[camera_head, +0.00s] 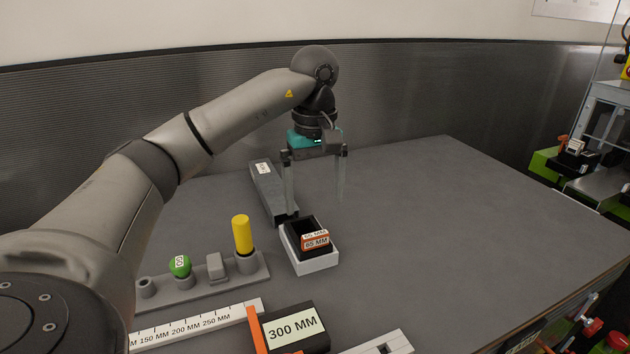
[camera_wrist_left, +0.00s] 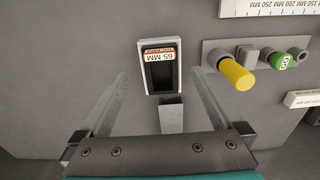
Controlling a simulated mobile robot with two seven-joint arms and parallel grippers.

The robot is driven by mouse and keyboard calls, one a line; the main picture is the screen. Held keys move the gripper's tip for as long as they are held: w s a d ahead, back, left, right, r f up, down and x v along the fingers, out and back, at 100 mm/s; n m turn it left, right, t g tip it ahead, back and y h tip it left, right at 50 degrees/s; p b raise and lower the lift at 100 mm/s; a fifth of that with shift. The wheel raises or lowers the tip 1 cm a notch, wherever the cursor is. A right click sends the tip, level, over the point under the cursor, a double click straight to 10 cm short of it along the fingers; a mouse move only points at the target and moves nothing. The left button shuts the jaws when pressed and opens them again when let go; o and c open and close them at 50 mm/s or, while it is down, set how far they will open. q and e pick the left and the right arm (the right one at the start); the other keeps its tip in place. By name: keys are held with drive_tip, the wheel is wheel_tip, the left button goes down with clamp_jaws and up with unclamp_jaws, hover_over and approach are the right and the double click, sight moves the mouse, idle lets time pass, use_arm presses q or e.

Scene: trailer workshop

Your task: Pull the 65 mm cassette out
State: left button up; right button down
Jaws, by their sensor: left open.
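The 65 mm cassette (camera_head: 294,238) is a black open box with an orange-edged "65 MM" label. It sits in a white holder (camera_head: 318,267) on the grey table; in the left wrist view the cassette (camera_wrist_left: 160,72) shows upside down inside its white rim (camera_wrist_left: 142,66). My left gripper (camera_head: 314,203) is open and empty, with its two long fingers pointing down, above and behind the cassette. In the left wrist view its fingers (camera_wrist_left: 155,92) stand wide apart, either side of the cassette's lower end, touching nothing that I can see. My right gripper is not in view.
A long grey bar-shaped block (camera_head: 268,190) lies just behind the cassette. To the left, a grey rack (camera_head: 213,285) bears a yellow peg (camera_head: 242,234) and a green knob (camera_head: 180,266). A ruler (camera_head: 190,325) and black "300 MM" block (camera_head: 297,328) lie in front. The table's right side is clear.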

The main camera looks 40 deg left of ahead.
sight(315, 235)
use_arm(q)
wheel_tip(315, 235, down, 10)
drive_tip(key=shift+r+b, duration=0.15)
drive_tip(key=shift+b, duration=0.4)
clamp_jaws()
drive_tip(key=shift+c, duration=1.5)
unclamp_jaws()
drive_tip(key=shift+r, duration=0.15)
drive_tip(key=c, duration=0.9)
